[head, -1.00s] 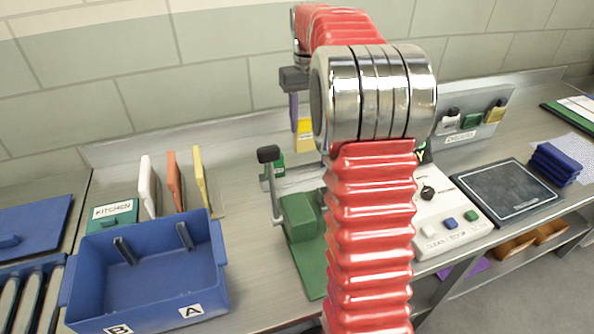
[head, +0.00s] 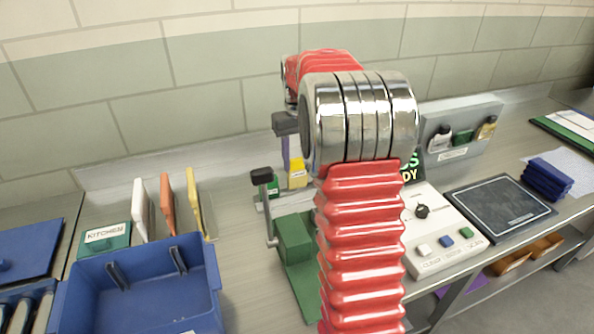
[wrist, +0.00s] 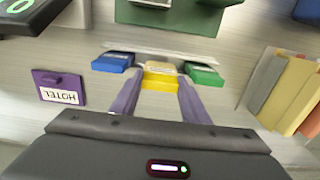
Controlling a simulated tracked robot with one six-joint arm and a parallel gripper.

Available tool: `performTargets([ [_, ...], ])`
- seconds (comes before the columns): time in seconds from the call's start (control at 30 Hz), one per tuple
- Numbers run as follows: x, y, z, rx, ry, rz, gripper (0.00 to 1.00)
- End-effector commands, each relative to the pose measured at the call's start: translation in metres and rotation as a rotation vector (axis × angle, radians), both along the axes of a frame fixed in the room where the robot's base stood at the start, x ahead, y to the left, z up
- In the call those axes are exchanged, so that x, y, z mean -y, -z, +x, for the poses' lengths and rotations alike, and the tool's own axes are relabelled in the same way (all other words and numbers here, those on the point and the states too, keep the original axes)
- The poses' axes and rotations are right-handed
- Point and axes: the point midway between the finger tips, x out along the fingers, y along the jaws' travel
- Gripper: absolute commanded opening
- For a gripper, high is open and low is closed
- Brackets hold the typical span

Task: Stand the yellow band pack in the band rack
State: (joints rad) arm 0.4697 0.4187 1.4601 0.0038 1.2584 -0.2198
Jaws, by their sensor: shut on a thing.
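My gripper (wrist: 158,88) is shut on the yellow band pack (wrist: 160,77), with a purple finger on each side of it. In the wrist view the pack is between a blue pack (wrist: 113,62) and a green pack (wrist: 205,74), at the pale band rack (wrist: 140,51). In the head view the yellow pack (head: 298,174) hangs below my gripper (head: 287,158), right of the green pack (head: 272,187). My arm hides part of the rack there. I cannot tell whether the pack's lower edge touches the rack.
A green press-like device with a black-knobbed lever (head: 294,240) stands in front of the rack. A blue bin (head: 135,285) and upright coloured boards (head: 166,208) are at left. A white button panel (head: 440,240) is at right. A purple HOTEL block (wrist: 58,88) lies near the rack.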

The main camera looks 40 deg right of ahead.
Motion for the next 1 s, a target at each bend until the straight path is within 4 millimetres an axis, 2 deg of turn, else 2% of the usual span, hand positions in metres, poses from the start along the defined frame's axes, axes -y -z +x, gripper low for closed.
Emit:
performTargets([
  [0.27, 0.001, 0.003, 0.0, -0.001, 0.001, 0.0, 0.13],
  [0.6, 0.001, 0.037, -0.001, -0.001, 0.002, 0.0, 0.13],
  [0.97, 0.001, 0.039, -0.001, -0.001, 0.003, 0.0, 0.13],
  [1.0, 0.002, 0.039, -0.001, 0.0, 0.003, 0.0, 0.44],
])
